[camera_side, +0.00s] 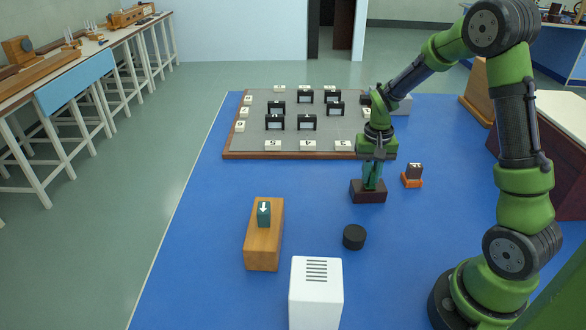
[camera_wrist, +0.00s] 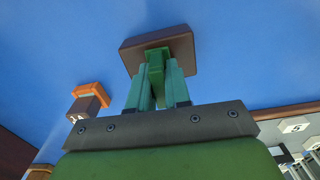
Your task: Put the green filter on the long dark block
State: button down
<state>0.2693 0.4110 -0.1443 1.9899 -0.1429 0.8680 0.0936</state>
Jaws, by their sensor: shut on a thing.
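The green filter (camera_wrist: 156,72) is between the teal fingers of my gripper (camera_wrist: 158,98), which is shut on it in the wrist view. Its far end lies over the top of the dark brown block (camera_wrist: 184,47). In the side view the fingers of my gripper (camera_side: 372,176) point down at the dark block (camera_side: 368,193), which lies on the blue surface. The filter is mostly hidden by the fingers there. It looks at or just above the block's top; I cannot tell if they touch.
An orange base with a dark piece (camera_side: 413,176) stands right of the block. A black cylinder (camera_side: 354,237), a white vented box (camera_side: 316,292) and a wooden block (camera_side: 263,250) carrying a teal arrow-marked piece (camera_side: 264,212) are nearer. A grey board (camera_side: 252,130) with black frames lies behind.

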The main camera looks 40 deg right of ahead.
jog(key=c, duration=1.1)
grip_release()
jog(key=shift+f, duration=0.15)
notch_tip(320, 180, up, 12)
jog(key=s+a+r+n+t, duration=0.1)
jog(key=s+a+r+t, duration=0.1)
jog(key=a, duration=0.4)
jog(key=s+a+r+n+t+y, duration=0.1)
jog(key=s+a+r+n+t, duration=0.1)
jog(key=s+a, duration=0.3)
jog(key=s+a+r+n+t+y, duration=0.1)
jog(key=s+a+r+n+t, duration=0.1)
jog(key=a, duration=0.4)
jog(key=shift+s+a+r+t, duration=0.2)
jog(key=shift+s+r+t, duration=0.1)
jog(key=shift+s+r, duration=0.25)
jog(key=shift+s+a+r+t, duration=0.2)
jog(key=shift+s+r+t, duration=0.1)
jog(key=shift+s, duration=0.4)
